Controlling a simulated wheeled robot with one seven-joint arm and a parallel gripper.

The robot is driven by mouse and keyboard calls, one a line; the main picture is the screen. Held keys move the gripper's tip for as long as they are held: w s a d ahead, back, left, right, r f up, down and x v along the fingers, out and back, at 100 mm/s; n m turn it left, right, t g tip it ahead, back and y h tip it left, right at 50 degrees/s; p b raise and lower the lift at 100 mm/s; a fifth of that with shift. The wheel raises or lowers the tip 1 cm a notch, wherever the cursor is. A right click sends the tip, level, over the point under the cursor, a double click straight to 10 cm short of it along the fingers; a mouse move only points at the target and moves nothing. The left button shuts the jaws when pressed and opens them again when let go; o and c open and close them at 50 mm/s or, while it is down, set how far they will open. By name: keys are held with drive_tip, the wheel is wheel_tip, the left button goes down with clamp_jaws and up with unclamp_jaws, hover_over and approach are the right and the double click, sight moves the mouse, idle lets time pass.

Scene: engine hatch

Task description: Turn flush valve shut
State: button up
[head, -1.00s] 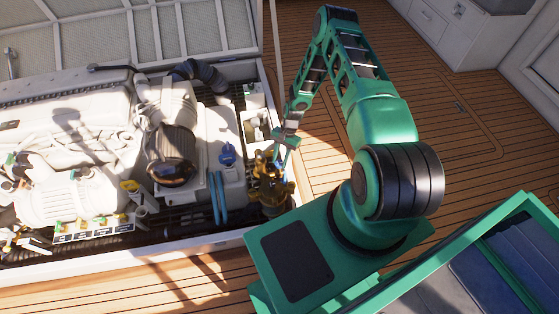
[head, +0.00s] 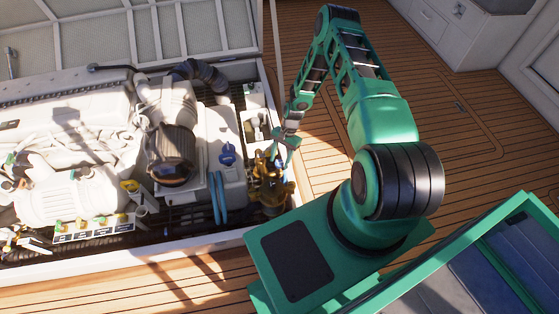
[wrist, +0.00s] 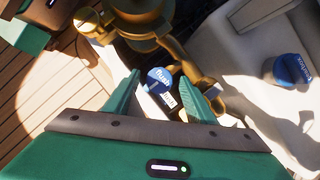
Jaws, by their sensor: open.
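A small blue-and-white flush label (wrist: 171,99) lies just below the handle in that view. Brass pipework (wrist: 145,20) surrounds the valve. In the head view my gripper (head: 285,147) is over the brass fittings (head: 270,187) at the right edge of the engine hatch. The handle is too small there to read its angle.
A blue cap (wrist: 290,70) on a white tank is right of the valve in the wrist view; it also shows in the head view (head: 227,154). Blue hoses (head: 218,197) and the white engine (head: 70,140) fill the hatch. Wooden deck (head: 460,120) is open at right.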

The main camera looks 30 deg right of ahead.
drive_tip(key=v, duration=1)
drive_tip(key=shift+r, duration=0.3)
drive_tip(key=shift+w+d, duration=0.1)
drive_tip(key=s+d+r+n+h, duration=0.1)
drive_tip(key=s+d+r, duration=0.15)
drive_tip(key=r, duration=0.95)
drive_tip(key=s+d+r+n+h, duration=0.1)
drive_tip(key=s+d+r+h, duration=0.15)
drive_tip(key=r, duration=0.95)
drive_tip(key=s+d+r+n, duration=0.2)
drive_tip(key=d+r, duration=0.2)
drive_tip(key=r, duration=0.8)
drive_tip(key=s+r+t, duration=0.1)
drive_tip(key=s+r, duration=1.1)
drive_tip(key=s+a+r+n, duration=0.1)
drive_tip(key=s+a+r, duration=0.1)
drive_tip(key=s, duration=0.5)
drive_tip(key=s+a+r+t, duration=0.1)
drive_tip(key=s+a+r, duration=0.1)
drive_tip(key=s, duration=0.5)
drive_tip(key=shift+s+a+r+n, duration=0.25)
drive_tip(key=shift+a+r+n, duration=0.05)
drive_tip(key=shift+a+n, duration=0.1)
